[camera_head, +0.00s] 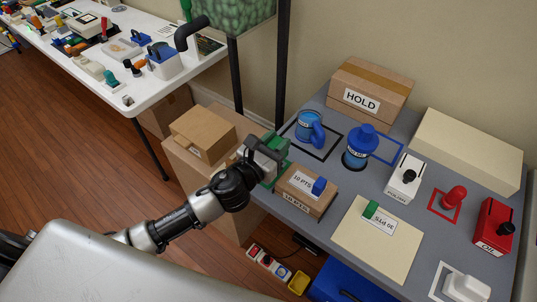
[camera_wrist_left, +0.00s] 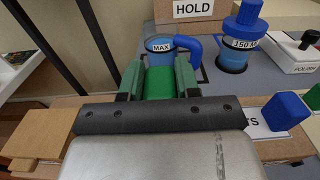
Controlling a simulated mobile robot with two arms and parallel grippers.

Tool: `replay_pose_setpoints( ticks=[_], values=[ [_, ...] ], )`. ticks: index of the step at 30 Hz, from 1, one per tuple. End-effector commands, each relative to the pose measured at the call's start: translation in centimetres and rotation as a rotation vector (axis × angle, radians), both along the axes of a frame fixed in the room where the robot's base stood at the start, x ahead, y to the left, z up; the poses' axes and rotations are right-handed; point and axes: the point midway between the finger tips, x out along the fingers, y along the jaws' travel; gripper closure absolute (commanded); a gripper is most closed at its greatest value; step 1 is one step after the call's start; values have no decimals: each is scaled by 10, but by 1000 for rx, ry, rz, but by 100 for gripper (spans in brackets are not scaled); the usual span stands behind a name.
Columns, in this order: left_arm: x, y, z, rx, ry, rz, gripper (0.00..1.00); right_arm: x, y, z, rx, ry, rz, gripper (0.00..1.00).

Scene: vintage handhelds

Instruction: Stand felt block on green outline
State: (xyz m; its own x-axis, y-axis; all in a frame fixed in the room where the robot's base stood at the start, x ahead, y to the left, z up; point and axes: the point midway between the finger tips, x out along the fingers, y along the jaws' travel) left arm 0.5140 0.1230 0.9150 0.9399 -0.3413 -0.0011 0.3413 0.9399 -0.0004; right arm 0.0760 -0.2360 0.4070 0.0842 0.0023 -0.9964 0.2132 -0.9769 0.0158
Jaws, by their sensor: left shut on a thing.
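My left gripper (camera_head: 272,158) is at the left edge of the grey table, beside the cardboard box marked 10 PTS. It is shut on a green block, the felt block (camera_wrist_left: 160,83), which shows between its two dark green fingers in the left wrist view. In the head view the gripper largely hides the block, and I cannot tell whether it touches the table. My right gripper is not in view.
A blue mug (camera_head: 308,127) stands in a black outline behind the gripper. The 10 PTS box (camera_head: 306,192) with a blue block is close on the right. A blue bottle (camera_head: 360,147), a HOLD box (camera_head: 370,92) and a cream board (camera_head: 375,242) are also on the table.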

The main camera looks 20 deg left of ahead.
Motion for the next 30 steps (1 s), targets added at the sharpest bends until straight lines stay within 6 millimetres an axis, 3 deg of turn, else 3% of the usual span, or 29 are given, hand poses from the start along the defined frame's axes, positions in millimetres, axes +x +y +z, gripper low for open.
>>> replay_pose_setpoints(
  ticks=[5,15,28,29,30],
  values=[
    [5,20,-13,0,0,1,92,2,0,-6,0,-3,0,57],
    [6,21,-53,-4,0,0,92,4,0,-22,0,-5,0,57],
    [6,21,-58,0,-1,0,92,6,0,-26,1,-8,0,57],
    [6,22,-57,0,-1,0,64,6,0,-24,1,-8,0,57],
    [6,22,-57,0,0,0,58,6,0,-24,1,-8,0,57]
  ],
)
